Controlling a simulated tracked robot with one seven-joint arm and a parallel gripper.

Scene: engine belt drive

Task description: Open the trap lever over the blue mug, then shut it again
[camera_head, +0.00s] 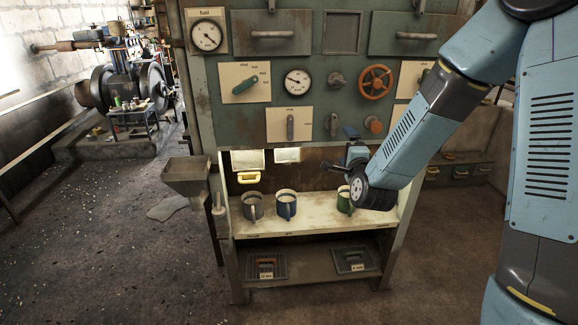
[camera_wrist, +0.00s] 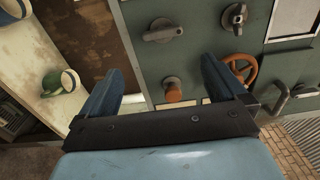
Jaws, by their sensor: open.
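The blue mug (camera_head: 286,205) stands upright on the pale shelf below the panel, between a dark grey mug (camera_head: 252,206) and a green mug (camera_head: 343,200). Above the blue mug, a grey lever (camera_head: 290,126) stands vertical on a cream plate; the plate's lettering is too small to read surely. My gripper (camera_head: 353,147) is open and empty, in front of the panel's lower edge near the green mug, to the right of the lever. The wrist view shows its spread fingers (camera_wrist: 165,78), the green mug (camera_wrist: 60,82) and part of a blue-rimmed mug (camera_wrist: 14,10). The lever is outside that view.
Beside the lever are a grey handle (camera_head: 333,123), an orange knob (camera_head: 374,125) and an orange wheel (camera_head: 375,81). A green lever (camera_head: 245,85) is higher left. A yellow handle (camera_head: 248,177) hangs below the panel. A hopper (camera_head: 187,172) stands left. Floor space is open left.

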